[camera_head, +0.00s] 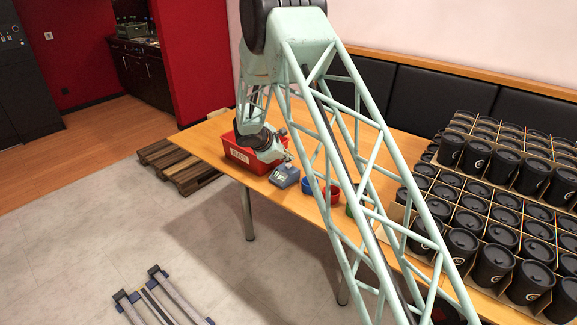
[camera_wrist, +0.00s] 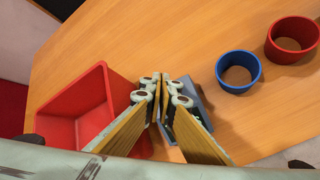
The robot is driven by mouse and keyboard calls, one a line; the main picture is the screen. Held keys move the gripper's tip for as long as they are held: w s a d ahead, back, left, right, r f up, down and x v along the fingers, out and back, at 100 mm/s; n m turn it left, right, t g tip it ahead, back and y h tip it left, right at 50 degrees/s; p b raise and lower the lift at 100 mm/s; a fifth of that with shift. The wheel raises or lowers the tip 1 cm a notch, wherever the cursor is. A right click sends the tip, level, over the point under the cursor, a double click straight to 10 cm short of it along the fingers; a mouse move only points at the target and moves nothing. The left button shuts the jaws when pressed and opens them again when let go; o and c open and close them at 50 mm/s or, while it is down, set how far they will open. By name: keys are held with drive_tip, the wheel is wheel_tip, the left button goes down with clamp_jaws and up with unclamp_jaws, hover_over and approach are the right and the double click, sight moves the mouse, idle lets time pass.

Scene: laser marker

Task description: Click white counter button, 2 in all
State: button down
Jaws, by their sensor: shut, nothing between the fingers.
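The counter is a small blue-grey box (camera_head: 284,176) on the wooden table, right of the red bin in the head view. In the wrist view the counter (camera_wrist: 201,108) is partly hidden behind my gripper's fingers. Its white button cannot be made out clearly in either view. My gripper (camera_wrist: 161,78) is shut and empty, its fingertips together over or close beside the counter. In the head view my gripper (camera_head: 288,158) is small and just above the counter; I cannot tell whether it touches it.
A red bin (camera_wrist: 75,103) stands close on the left of my gripper. A blue cup (camera_wrist: 222,80) and a red cup (camera_wrist: 272,47) stand to the right. Many black lidded cups (camera_head: 462,240) in cardboard trays fill the table's right side. The wooden table (camera_wrist: 150,35) is bare beyond the counter.

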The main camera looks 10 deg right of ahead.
sight(289, 165)
drive_tip(key=shift+f+b, duration=0.9)
drive_tip(key=shift+b, duration=0.25)
idle(1.7)
drive_tip(key=shift+r, duration=0.25)
drive_tip(key=shift+r+p, duration=0.3)
drive_tip(key=shift+r, duration=0.35)
drive_tip(key=shift+r, duration=0.15)
idle(0.4)
drive_tip(key=shift+r+p, duration=1.15)
drive_tip(key=shift+r, duration=1.25)
